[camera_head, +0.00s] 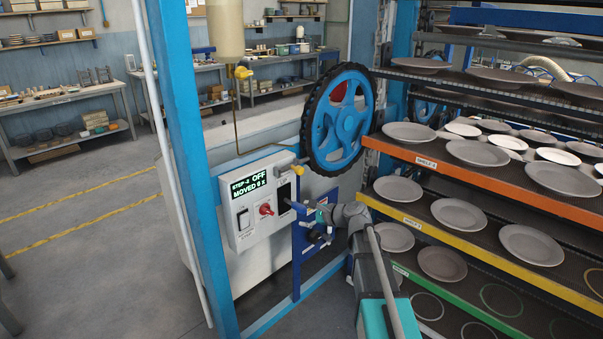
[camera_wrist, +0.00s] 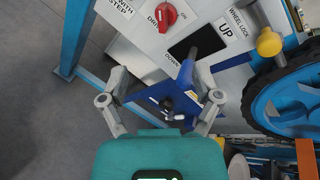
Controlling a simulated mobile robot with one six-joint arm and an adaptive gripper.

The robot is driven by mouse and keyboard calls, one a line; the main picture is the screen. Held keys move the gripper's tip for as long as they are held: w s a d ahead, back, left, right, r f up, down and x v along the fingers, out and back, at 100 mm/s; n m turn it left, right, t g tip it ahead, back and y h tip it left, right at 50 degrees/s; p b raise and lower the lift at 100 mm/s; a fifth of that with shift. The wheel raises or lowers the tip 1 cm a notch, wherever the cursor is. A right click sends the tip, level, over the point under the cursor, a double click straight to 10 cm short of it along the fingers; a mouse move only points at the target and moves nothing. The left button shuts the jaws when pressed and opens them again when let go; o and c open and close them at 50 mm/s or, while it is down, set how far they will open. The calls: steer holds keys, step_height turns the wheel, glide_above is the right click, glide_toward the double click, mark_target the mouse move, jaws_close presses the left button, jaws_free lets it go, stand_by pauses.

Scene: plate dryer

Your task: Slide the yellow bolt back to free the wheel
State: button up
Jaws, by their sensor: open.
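The yellow bolt knob (camera_head: 298,170) sits at the lower left of the blue wheel (camera_head: 323,140), close to its black rim. In the wrist view the yellow bolt knob (camera_wrist: 268,42) is at upper right, beside the WHEEL LOCK label (camera_wrist: 240,22) and the wheel (camera_wrist: 285,95). My gripper (camera_head: 312,212) is in front of the control box, below the knob and apart from it. The knob is outside the fingers. The bolt's far end is not clear.
The control box (camera_head: 255,215) has a red switch (camera_head: 265,209) and a display reading OFF. The plate rack (camera_head: 480,175) stands close on the right. Open floor (camera_head: 90,250) lies to the left.

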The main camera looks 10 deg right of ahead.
mark_target(302, 172)
steer(key=w+d+r+m+t, duration=0.5)
steer(key=w+d+m, duration=0.2)
steer(key=d+m, duration=0.1)
steer(key=shift+w+r+m+b, duration=0.25)
steer(key=shift+w+m+b, duration=0.1)
steer(key=shift+m, duration=0.45)
steer(key=shift+w, duration=0.1)
steer(key=x, duration=1.3)
steer(key=shift+w+a+r, duration=0.1)
steer(key=shift+w+r, duration=0.05)
steer(key=shift+w, duration=0.2)
steer(key=shift+c, duration=0.2)
jaws_close()
